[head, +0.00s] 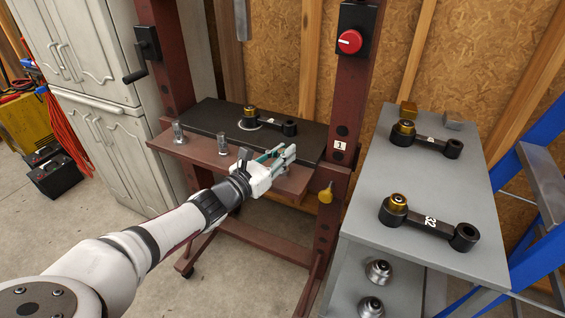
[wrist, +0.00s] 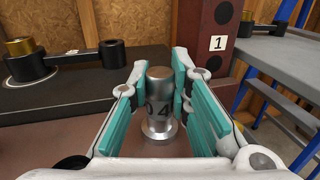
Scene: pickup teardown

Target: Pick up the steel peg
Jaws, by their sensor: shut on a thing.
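A steel peg (wrist: 159,88) marked 04 stands upright between the teal pads of my gripper (head: 282,153) in the wrist view. My gripper is shut on it. Its round flanged foot shows low between the fingers, at or just above the brown shelf; I cannot tell whether it touches. In the head view my gripper hides this peg. Two other steel pegs, one at the left end (head: 178,132) and one nearer the middle (head: 222,143), stand on the brown shelf (head: 203,158) to the left of my gripper.
A black plate (head: 205,113) behind the shelf holds a black link arm (head: 270,123). The red-brown press frame (head: 345,115) rises close to the right, with a yellow knob (head: 326,193). A grey cart (head: 405,175) further right carries two more link arms.

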